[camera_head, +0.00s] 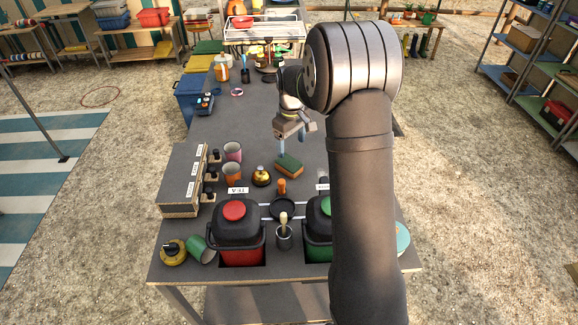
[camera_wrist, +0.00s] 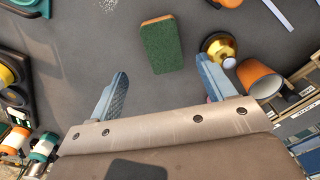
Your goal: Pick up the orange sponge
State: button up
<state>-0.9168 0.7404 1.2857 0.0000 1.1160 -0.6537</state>
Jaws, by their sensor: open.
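The orange sponge (camera_head: 289,165) lies flat on the dark grey tabletop, its green scouring side up and its orange edge showing. In the wrist view the sponge (camera_wrist: 161,45) lies beyond the fingertips and roughly midway across the space between them. My gripper (camera_head: 296,150) is above the table, just behind the sponge in the head view. In the wrist view the two blue fingers of my gripper (camera_wrist: 162,82) are spread wide with nothing between them. The sponge is apart from both fingers as far as I can see.
A brass bell-like object (camera_head: 262,176) and an orange cup (camera_head: 232,174) stand left of the sponge. A pink cup (camera_head: 233,152) is behind that cup. A red-lidded bin (camera_head: 236,232) and a green-lidded bin (camera_head: 318,228) are at the front.

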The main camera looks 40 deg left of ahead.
aim_at(289, 162)
notch_tip(289, 162, down, 4)
jog(key=shift+r, duration=0.2)
jog(key=shift+s+a+f, duration=0.1)
jog(key=shift+a+f, duration=0.05)
jog(key=shift+f, duration=1.2)
jog(key=shift+s+a+f, duration=0.1)
jog(key=shift+a+f, duration=0.05)
jog(key=shift+f, duration=1.15)
jog(key=c, duration=1.1)
jog(key=shift+r, duration=0.45)
jog(key=r, duration=0.2)
jog(key=d+r, duration=0.1)
jog(key=r, duration=0.1)
jog(key=shift+w, duration=0.25)
jog(key=w+d+r, duration=0.1)
jog(key=d+r, duration=0.1)
jog(key=d, duration=0.1)
jog(key=w+d+r, duration=0.1)
jog(key=d+r, duration=0.1)
jog(key=d, duration=0.1)
jog(key=w+d+r, duration=0.1)
jog(key=d+r, duration=0.1)
jog(key=d, duration=0.2)
jog(key=shift+w+r, duration=0.1)
jog(key=shift+w, duration=0.25)
